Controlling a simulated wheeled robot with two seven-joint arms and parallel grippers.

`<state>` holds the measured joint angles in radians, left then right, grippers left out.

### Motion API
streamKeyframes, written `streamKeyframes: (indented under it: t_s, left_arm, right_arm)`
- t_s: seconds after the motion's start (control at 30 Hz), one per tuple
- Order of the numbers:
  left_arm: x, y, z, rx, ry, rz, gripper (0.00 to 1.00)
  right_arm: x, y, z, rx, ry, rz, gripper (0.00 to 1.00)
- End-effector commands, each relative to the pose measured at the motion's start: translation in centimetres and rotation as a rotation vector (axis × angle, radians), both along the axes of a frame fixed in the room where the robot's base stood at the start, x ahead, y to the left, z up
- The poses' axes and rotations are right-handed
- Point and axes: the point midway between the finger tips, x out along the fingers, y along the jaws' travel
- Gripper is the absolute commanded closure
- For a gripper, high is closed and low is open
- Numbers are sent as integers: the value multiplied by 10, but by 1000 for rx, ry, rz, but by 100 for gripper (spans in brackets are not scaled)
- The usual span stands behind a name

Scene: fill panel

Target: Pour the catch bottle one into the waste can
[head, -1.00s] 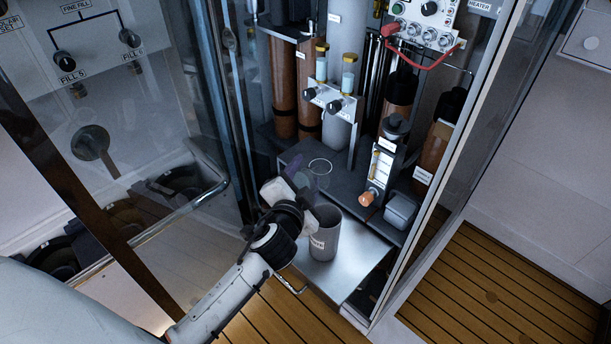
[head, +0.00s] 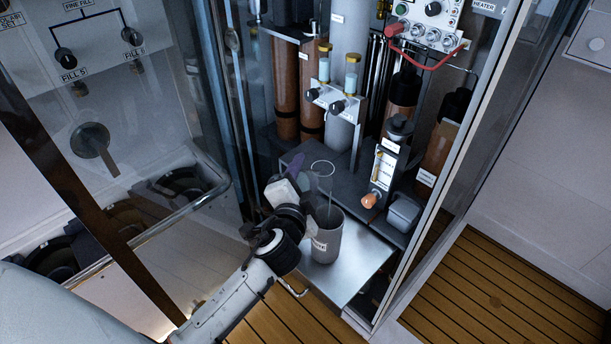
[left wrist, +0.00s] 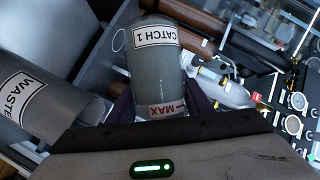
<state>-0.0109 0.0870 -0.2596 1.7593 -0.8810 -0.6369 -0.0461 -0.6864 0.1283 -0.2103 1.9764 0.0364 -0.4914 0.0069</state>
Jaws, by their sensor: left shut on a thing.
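The catch bottle (left wrist: 157,62), clear grey with a "CATCH 1" label and a red "MAX" band, is held between the dark purple fingers of my left gripper (left wrist: 155,108). In the head view the bottle (head: 323,188) shows faintly, tilted above the waste can. My left gripper (head: 303,187) is shut on it, just left of and above the can's mouth. The waste can (head: 326,242) is a grey open cup standing upright on the metal shelf; its "WASTE" label shows in the left wrist view (left wrist: 38,105). A thin line runs from bottle to can; I cannot tell if it is liquid.
Glass door (head: 150,190) and cabinet frame border the space. The metal shelf (head: 358,263) is clear right of the can.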

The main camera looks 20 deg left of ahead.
Motion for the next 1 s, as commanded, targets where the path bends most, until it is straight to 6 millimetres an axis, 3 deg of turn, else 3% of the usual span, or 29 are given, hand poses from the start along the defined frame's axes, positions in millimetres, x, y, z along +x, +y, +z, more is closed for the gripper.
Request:
streamKeyframes:
  t_s: [1.0]
  left_arm:
    - [0,2,-1,116,-11,1,77]
  right_arm:
    - [4,4,-3,3,-10,6,69]
